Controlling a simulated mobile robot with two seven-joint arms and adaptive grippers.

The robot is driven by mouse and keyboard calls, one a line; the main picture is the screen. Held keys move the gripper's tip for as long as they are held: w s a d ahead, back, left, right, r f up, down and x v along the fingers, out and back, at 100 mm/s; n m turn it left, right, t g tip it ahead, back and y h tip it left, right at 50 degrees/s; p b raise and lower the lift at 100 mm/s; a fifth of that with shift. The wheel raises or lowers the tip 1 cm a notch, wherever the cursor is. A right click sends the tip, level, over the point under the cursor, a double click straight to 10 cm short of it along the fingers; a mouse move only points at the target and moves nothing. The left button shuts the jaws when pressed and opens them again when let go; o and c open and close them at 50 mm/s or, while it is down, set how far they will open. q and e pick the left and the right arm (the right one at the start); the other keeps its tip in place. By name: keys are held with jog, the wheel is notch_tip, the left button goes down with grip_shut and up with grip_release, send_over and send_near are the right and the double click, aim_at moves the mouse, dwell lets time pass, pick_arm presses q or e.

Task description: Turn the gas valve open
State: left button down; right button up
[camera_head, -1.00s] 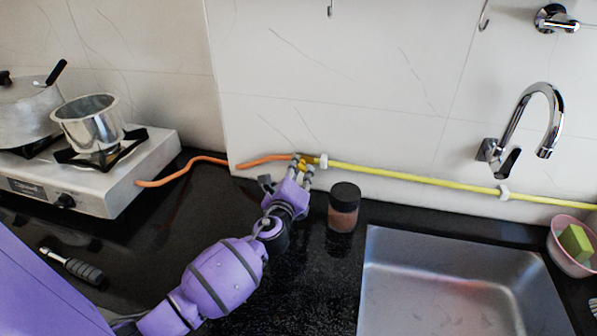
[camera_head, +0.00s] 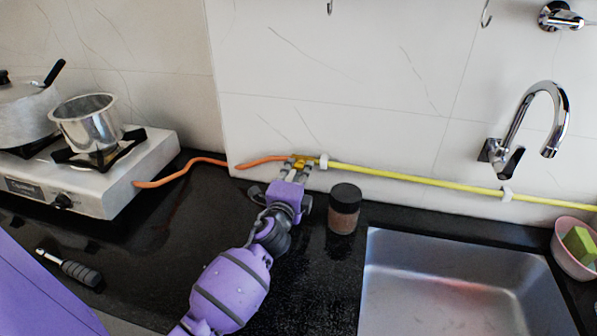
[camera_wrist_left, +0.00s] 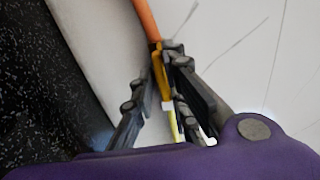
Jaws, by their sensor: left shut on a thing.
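The gas valve (camera_head: 300,163) is a small yellow fitting low on the wall, where the orange hose (camera_head: 262,160) meets the yellow pipe (camera_head: 420,181). My left gripper (camera_head: 297,168) reaches it from the front and is shut on the valve's yellow handle. In the left wrist view the yellow handle (camera_wrist_left: 160,72) shows between the dark fingers (camera_wrist_left: 158,90), below the end of the orange hose (camera_wrist_left: 147,18). The fingers hide part of the valve, so its exact angle is hard to tell. My right gripper is not in view.
A brown-filled jar (camera_head: 343,209) with a dark lid stands just right of my left gripper. The gas stove (camera_head: 110,185) with pots is at left. A metal sink (camera_head: 450,280) lies at right. A dark-handled tool (camera_head: 72,268) lies on the black counter.

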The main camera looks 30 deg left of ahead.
pick_arm(q)
jog(key=shift+w+d+r, duration=0.1)
jog(key=shift+d+r, duration=0.05)
jog(key=shift+r, duration=0.35)
jog(key=c, duration=1.8)
grip_release()
jog(key=shift+c, duration=0.2)
jog(key=shift+f, duration=0.1)
jog(key=shift+f, duration=0.15)
jog(key=shift+s+f, duration=0.1)
jog(key=shift+s, duration=0.45)
jog(key=v, duration=1.1)
jog(key=shift+s, duration=0.1)
